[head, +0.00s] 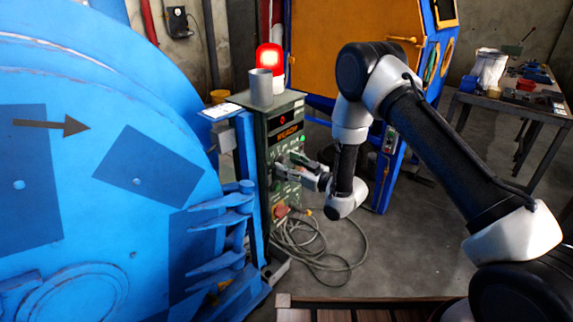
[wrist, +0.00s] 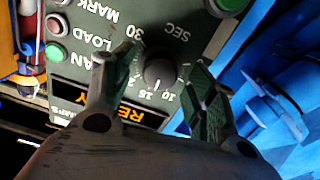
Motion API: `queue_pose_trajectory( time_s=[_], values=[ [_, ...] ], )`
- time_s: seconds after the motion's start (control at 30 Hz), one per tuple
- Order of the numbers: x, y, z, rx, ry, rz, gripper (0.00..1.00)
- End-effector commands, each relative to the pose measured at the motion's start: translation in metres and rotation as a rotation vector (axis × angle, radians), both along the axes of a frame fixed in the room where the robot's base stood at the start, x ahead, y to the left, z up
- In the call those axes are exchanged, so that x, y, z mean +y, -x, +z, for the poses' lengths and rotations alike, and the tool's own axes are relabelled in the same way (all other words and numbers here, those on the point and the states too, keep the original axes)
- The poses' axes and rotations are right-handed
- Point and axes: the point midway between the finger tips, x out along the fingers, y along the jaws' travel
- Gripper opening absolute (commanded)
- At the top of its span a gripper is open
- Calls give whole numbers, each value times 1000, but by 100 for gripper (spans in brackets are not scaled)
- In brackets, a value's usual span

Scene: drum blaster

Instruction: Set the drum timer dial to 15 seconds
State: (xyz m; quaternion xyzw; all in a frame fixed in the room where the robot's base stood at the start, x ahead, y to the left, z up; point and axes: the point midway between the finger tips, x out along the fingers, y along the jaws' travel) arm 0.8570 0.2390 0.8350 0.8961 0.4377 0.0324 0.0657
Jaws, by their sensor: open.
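The timer dial (wrist: 160,72) is a dark round knob on the grey-green control panel (head: 284,115). In the wrist view it appears upside down, with a ring of marks, the word SEC, and numbers including 10, 15 and 30. My gripper (wrist: 158,62) is open, with one finger on each side of the dial. I cannot tell whether either finger touches it. In the head view my gripper (head: 284,167) is at the front of the panel and hides the dial.
An orange READY display (wrist: 113,103) and green and red buttons (wrist: 57,24) surround the dial. A metal cup (head: 261,88) and lit red beacon (head: 269,58) stand at the panel top. The blue drum (head: 90,240) is close at left. Cables (head: 315,240) lie on the floor.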

Motion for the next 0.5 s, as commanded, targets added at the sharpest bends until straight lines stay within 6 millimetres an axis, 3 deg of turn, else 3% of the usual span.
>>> queue_pose_trajectory(
  time_s=[0.37, 0.4, 0.5],
  values=[
    [9, -7, 0, 1, 0, 0, 57],
    [9, -7, 0, 1, 0, 0, 56],
    [9, -7, 0, 1, 0, 0, 37]
  ],
)
